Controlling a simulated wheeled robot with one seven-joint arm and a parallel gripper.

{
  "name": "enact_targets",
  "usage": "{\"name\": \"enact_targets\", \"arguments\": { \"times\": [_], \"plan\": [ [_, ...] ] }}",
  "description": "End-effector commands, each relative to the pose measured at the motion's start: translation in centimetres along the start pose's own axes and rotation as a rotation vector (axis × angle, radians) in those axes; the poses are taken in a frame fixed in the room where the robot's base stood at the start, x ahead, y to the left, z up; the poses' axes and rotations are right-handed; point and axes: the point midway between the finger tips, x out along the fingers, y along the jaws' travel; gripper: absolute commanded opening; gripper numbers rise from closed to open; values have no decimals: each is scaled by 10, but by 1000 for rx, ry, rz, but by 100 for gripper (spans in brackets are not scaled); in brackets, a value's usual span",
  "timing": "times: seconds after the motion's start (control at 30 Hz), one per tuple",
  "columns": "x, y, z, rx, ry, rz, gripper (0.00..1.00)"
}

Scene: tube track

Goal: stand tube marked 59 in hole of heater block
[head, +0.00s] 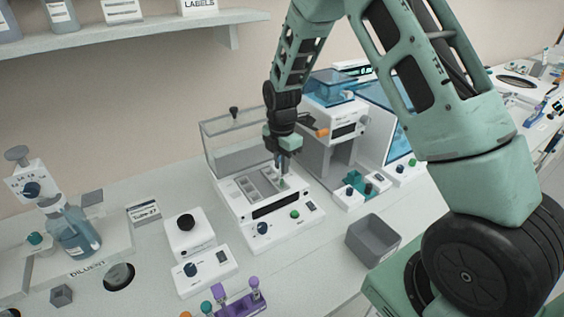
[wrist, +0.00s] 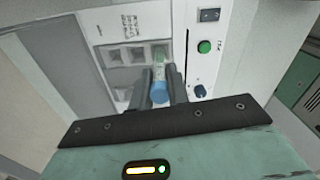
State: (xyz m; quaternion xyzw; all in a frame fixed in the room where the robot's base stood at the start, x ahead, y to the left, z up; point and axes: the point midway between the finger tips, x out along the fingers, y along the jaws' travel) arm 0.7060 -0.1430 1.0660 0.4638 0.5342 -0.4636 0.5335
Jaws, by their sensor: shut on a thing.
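My gripper (wrist: 159,82) is shut on a tube with a blue cap (wrist: 159,94). The tube's pale body points away from the camera, toward the rightmost well of the heater block (wrist: 112,57). I cannot tell whether its lower end is inside a hole or just above it. No number on the tube is readable. In the head view my gripper (head: 283,158) is over the right part of the white heater block (head: 240,220), and the tube is mostly hidden by the fingers. The block's clear lid (head: 237,140) stands raised behind it.
A blue-topped machine (head: 335,90) stands close to the right of my gripper. A grey open bin (head: 372,242) is at the front right. A white device with a black knob (head: 188,235) is left of the block. A purple rack with capped tubes (head: 240,303) is at the front edge.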

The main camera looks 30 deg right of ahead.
Motion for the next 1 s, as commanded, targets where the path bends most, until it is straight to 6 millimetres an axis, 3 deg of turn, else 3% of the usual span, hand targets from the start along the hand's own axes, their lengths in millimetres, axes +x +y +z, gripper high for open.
{"name": "enact_targets", "arguments": {
  "times": [1.0],
  "plan": [
    [16,0,1,1,0,0,4]
  ]
}}
